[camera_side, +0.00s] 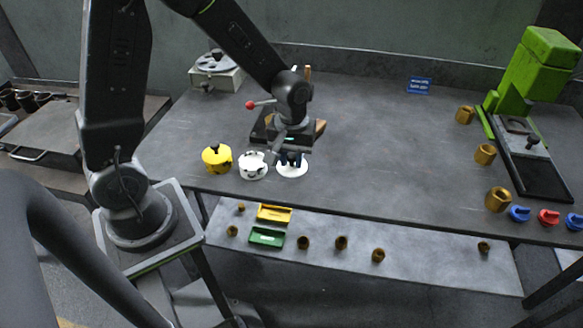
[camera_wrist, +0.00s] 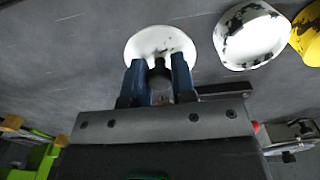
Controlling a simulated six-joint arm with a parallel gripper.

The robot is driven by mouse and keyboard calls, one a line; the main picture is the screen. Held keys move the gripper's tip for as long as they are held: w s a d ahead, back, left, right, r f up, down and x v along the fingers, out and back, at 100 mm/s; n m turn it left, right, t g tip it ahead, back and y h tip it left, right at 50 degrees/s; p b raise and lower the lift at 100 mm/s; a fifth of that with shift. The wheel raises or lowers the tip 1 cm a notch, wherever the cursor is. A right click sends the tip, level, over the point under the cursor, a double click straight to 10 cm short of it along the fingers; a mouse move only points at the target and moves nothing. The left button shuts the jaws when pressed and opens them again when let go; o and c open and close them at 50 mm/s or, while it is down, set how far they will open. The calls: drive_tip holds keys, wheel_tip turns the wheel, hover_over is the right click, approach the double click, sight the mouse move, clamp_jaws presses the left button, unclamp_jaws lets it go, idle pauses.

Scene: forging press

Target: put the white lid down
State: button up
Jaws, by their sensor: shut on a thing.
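The white lid (camera_side: 292,170) is a flat round disc at the near edge of the table, just right of the white pot (camera_side: 253,166). In the wrist view the lid (camera_wrist: 155,38) lies beyond the fingertips, and the white pot (camera_wrist: 250,35), with dark patches, is to its right. My gripper (camera_side: 291,158) is above the lid. In the wrist view my gripper (camera_wrist: 159,68) has its blue fingers shut on the lid's dark knob. The lid looks level and low over the table; I cannot tell whether it touches the surface.
A yellow pot (camera_side: 217,158) stands left of the white pot. A black-based device with a red-knobbed lever (camera_side: 250,105) stands behind my gripper. The green press (camera_side: 540,70) and several brass pieces (camera_side: 498,199) are at the right. The table's middle right is clear.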

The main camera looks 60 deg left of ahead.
sight(292, 167)
drive_tip(key=shift+f, duration=1.85)
drive_tip(key=shift+f, duration=0.15)
drive_tip(key=o, duration=0.9)
wheel_tip(292, 167, up, 12)
drive_tip(key=shift+r, duration=0.15)
drive_tip(key=s+d+r+m+t, duration=0.1)
drive_tip(key=s+r+m+t, duration=0.1)
drive_tip(key=s+r+m, duration=0.1)
drive_tip(key=s+d+r+m+t, duration=0.1)
drive_tip(key=s+r+m, duration=0.2)
drive_tip(key=s, duration=0.3)
drive_tip(key=s+d+r+m+t, duration=0.1)
drive_tip(key=s+r+m+t, duration=0.1)
drive_tip(key=s+r+m, duration=0.1)
drive_tip(key=shift+s+r+t, duration=0.3)
drive_tip(key=shift+s+r, duration=0.35)
drive_tip(key=shift+r, duration=0.25)
